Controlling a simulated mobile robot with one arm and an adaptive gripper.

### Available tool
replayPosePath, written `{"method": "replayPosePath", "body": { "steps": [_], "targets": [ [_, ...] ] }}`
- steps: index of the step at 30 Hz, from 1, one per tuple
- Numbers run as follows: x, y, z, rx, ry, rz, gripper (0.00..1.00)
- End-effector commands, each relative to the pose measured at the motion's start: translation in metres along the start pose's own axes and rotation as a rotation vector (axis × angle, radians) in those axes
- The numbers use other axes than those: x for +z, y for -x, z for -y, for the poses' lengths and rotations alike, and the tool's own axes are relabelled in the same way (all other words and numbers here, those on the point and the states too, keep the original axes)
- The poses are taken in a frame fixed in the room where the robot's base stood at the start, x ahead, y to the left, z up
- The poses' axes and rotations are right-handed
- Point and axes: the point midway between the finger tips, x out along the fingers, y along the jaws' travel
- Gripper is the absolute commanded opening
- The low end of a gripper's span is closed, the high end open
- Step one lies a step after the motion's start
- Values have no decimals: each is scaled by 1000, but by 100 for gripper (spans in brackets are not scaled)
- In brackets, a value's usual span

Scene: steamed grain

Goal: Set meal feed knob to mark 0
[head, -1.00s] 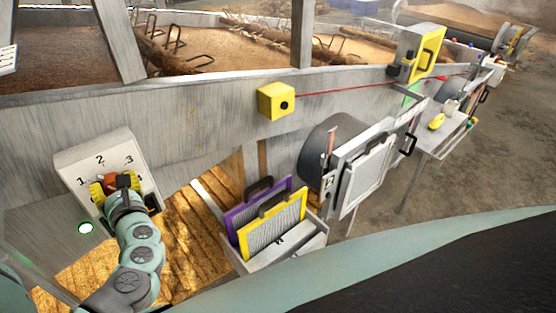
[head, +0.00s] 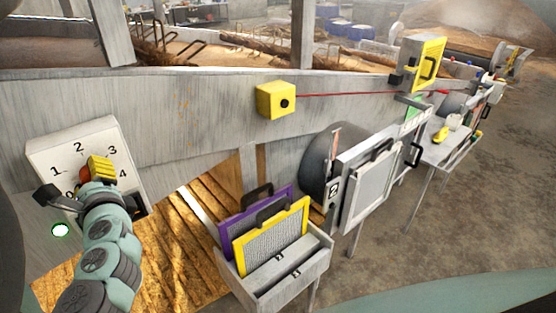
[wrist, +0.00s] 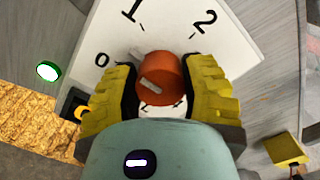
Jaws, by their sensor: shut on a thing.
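The meal feed knob (wrist: 165,78) is orange and round, with a short white pointer line on its face. In the wrist view the pointer lies on the lower left part of the knob. The white dial panel (wrist: 250,50) bears the marks 0, 1 and 2 there; in the head view the panel (head: 50,152) shows 1 to 4, with 0 partly covered. My gripper (wrist: 163,88) has yellow pads on both sides of the knob and is shut on it. In the head view my gripper (head: 88,178) partly hides the knob.
A lit green lamp (head: 60,230) is below the dial. A yellow box (head: 276,100) on the wall sends out a red line. A rack (head: 270,285) holds purple and yellow framed screens to the right.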

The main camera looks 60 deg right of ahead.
Motion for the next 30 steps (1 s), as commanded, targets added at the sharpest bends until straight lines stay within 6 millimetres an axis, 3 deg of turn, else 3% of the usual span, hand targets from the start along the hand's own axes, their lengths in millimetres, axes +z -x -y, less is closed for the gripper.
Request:
{"method": "replayPosePath", "body": {
  "steps": [15,30],
  "targets": [
    [-1,0,-4,2,416,5,8],
    [0,-1,-4,5,545,5,8]
  ]
}}
